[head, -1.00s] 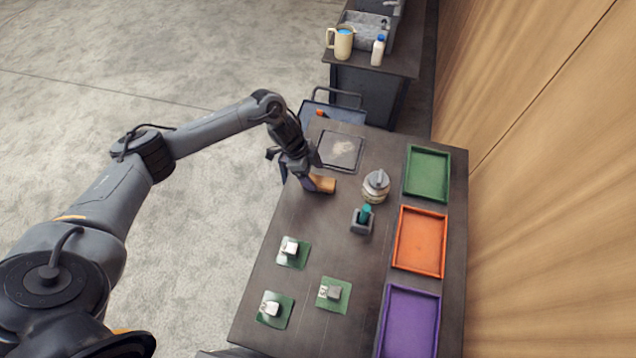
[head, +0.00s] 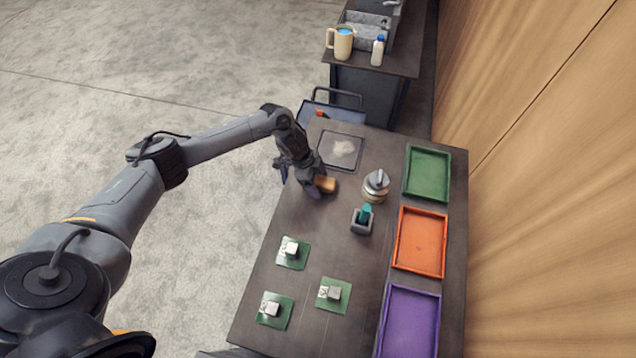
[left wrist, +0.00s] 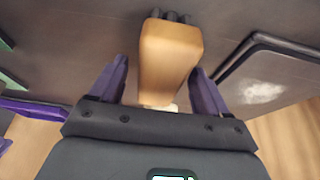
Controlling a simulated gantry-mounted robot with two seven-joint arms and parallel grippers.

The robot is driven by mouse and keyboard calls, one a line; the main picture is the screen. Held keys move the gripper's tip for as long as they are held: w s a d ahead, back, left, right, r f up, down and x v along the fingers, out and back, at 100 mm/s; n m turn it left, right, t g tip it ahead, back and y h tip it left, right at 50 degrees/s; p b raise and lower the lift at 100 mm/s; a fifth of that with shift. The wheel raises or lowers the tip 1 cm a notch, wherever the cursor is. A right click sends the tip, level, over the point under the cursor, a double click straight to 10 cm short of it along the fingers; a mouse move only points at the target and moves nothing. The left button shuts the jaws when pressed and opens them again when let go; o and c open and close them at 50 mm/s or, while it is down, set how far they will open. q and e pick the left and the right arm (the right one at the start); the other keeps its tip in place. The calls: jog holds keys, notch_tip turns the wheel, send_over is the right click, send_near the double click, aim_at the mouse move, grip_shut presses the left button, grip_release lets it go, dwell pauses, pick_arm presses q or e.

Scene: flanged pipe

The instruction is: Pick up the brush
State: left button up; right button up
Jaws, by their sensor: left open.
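The brush shows in the left wrist view as a tan wooden block (left wrist: 168,62) with dark bristles at its far end. In the head view the brush (head: 326,184) lies at the table's left side, partly hidden by my gripper. My left gripper (head: 318,188) is at the brush. In the left wrist view the purple fingers of the left gripper (left wrist: 160,88) are apart, one on each side of the brush, with small gaps visible. My right gripper is not in view.
A dark square mat (head: 341,150) with a pale smudge lies behind the brush. A stacked round pot (head: 376,186) and a small grey holder (head: 361,222) stand to the right. Green (head: 428,172), orange (head: 420,243) and purple (head: 409,322) trays line the right edge. Several green boards lie in front.

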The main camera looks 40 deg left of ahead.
aim_at(324, 181)
pick_arm(q)
jog(key=shift+f, duration=0.15)
dwell(0.3)
jog(key=c, duration=1.1)
jog(key=shift+r, duration=0.6)
notch_tip(324, 181, up, 4)
jog(key=shift+f, duration=0.1)
jog(key=s+d+r, duration=0.2)
jog(key=d+r, duration=0.1)
jog(key=d, duration=0.2)
jog(key=s+d+r+p, duration=0.1)
jog(key=s+d+r, duration=0.2)
jog(key=d, duration=0.2)
jog(key=shift+d+r, duration=0.3)
